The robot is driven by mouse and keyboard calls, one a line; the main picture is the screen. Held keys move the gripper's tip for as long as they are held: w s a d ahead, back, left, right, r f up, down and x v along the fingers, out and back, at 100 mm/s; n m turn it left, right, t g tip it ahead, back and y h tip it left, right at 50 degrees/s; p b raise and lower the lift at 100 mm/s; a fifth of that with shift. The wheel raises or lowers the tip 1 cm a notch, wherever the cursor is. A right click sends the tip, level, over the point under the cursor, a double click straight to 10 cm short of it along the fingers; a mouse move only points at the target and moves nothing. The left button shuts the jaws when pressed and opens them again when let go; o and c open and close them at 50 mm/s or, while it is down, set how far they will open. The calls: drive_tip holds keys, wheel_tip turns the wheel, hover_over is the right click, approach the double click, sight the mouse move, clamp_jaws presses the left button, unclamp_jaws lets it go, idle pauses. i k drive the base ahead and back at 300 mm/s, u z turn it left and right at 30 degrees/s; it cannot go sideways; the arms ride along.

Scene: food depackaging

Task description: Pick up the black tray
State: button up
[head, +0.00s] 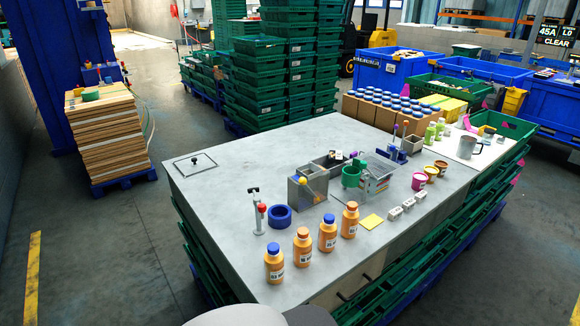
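I see no plainly black tray. The nearest match is a low dark grey open tray (318,162) in the middle of the grey worktable (240,190), behind a grey square bin (309,187). Small items in or behind it hide part of it, and I cannot tell if it is the black tray. A flat square panel with a dark outline and a black knob (195,159) lies at the table's left. My gripper is not in view, so I cannot tell whether it is open or shut.
Orange bottles (302,247) stand along the front edge near a blue tape roll (280,215). A green cup (352,175), pink cup (419,181) and white blocks (408,204) stand to the right. The table's left half is mostly clear. Green crates (255,83) are stacked behind.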

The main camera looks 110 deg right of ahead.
sight(336, 157)
drive_tip(key=i, duration=0.75)
drive_tip(key=z, duration=2.85)
drive_tip(key=i, duration=5.75)
drive_tip(key=z, duration=2.4)
drive_tip(key=i, duration=2)
